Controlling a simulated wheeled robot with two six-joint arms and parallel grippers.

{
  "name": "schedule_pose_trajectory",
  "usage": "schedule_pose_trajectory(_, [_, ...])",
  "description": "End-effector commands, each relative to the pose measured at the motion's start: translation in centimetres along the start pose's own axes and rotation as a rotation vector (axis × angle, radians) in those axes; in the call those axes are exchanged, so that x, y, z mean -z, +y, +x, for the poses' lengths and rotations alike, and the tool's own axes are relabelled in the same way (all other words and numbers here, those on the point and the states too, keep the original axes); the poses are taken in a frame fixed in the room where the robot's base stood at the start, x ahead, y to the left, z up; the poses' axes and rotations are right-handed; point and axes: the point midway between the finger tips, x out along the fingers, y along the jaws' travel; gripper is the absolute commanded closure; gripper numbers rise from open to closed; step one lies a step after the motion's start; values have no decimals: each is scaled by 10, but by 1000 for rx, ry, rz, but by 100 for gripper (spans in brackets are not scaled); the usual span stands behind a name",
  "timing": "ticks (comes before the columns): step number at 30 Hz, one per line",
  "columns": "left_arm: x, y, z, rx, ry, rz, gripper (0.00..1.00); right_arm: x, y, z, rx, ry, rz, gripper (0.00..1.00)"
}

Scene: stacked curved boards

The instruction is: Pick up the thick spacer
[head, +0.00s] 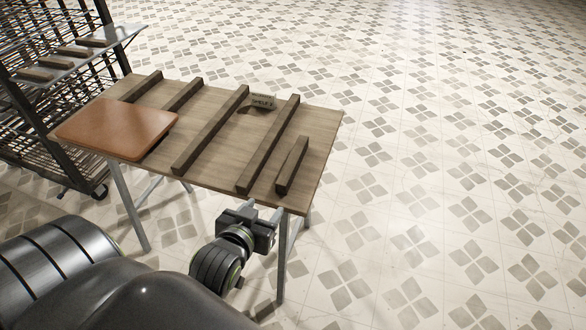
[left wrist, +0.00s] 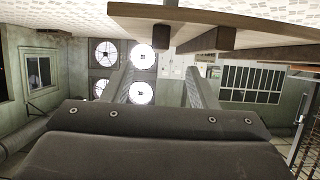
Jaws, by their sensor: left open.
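Several wooden bars lie on a small wooden table (head: 225,165). A short, chunky bar (head: 291,166) lies at the table's right end; it may be the thick spacer, but I cannot tell for certain. Two longer bars (head: 211,130) (head: 268,145) lie to its left, and two more bars (head: 146,86) (head: 184,94) lie toward the back left. My left gripper (head: 265,208) is open and empty just off the table's near edge, below the short bar in the head view. In the left wrist view nothing is between its fingers (left wrist: 157,88). My right gripper is not in view.
A reddish-brown board (head: 118,129) covers the table's left end. A dark wire rack (head: 50,130) at the left has a shelf (head: 115,42) holding more bars. The tiled floor to the right is clear.

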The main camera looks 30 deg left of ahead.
Motion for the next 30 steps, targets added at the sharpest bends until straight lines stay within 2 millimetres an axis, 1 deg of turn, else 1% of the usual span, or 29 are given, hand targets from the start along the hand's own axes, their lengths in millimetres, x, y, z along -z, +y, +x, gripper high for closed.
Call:
schedule_pose_trajectory(2, [6,-1,-4,3,17,-5,47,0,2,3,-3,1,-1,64])
schedule_pose_trajectory(5, [10,-1,3,3,24,-4,47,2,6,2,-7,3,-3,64])
schedule_pose_trajectory(8, [12,-1,20,3,25,-1,47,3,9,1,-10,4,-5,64])
schedule_pose_trajectory(12, [12,-1,51,3,23,-2,47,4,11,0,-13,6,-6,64])
schedule_pose_trajectory(18, [12,-2,90,3,24,-4,47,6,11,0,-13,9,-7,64])
schedule_pose_trajectory(22, [12,-2,107,4,22,-4,47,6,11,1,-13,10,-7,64])
schedule_pose_trajectory(28, [13,-2,118,4,23,-5,47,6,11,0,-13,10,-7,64])
schedule_pose_trajectory(30, [14,-2,125,4,23,-4,47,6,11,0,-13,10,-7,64])
